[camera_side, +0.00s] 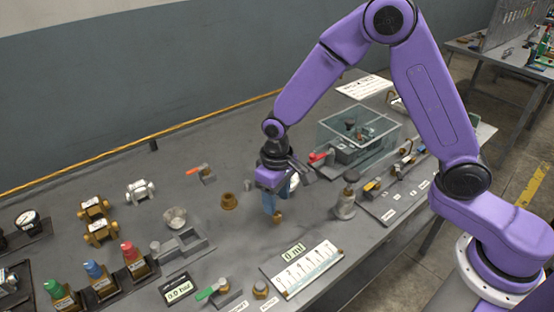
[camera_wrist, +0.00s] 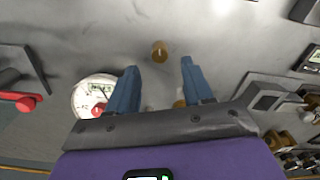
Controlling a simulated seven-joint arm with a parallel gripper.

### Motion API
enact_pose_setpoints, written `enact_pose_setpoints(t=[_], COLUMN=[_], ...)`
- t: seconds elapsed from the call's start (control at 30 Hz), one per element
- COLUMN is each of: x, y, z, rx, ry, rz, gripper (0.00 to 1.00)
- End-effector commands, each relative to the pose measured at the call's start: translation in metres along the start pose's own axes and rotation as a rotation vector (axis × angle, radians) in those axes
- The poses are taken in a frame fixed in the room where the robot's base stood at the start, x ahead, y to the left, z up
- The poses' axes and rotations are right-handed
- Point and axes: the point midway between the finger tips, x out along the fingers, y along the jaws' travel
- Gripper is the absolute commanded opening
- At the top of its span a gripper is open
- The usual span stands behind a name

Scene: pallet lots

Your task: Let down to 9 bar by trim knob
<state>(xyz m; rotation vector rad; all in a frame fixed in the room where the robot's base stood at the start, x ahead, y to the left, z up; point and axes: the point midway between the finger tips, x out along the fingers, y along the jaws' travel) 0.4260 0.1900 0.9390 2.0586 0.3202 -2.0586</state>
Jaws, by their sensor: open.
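A small brass knob (camera_side: 278,217), which may be the trim knob, stands on the bench just below my gripper (camera_side: 272,210). In the wrist view the brass knob (camera_wrist: 160,51) lies just beyond the fingertips, roughly midway between the two blue fingers. My gripper (camera_wrist: 159,65) is open and empty. A round white gauge (camera_wrist: 88,92) with a small display sits left of the fingers in the wrist view, partly hidden by my gripper. In the side view its pale face (camera_side: 294,181) shows only partly behind my gripper. I cannot read its value.
A clear bin (camera_side: 390,146) and a red-handled valve (camera_side: 318,156) stand behind right of my gripper. A grey metal fitting (camera_side: 345,205) stands to the right. A white labelled panel (camera_side: 302,268) lies in front.

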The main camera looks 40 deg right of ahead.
Motion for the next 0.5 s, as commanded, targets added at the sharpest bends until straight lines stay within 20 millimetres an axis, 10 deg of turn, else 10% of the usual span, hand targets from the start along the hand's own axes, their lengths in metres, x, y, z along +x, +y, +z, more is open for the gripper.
enact_pose_setpoints(t=[0.5], x=[-0.102], y=[0.000], z=[-0.001], rx=[0.000], ry=[0.004], rz=[-0.001], gripper=[0.51])
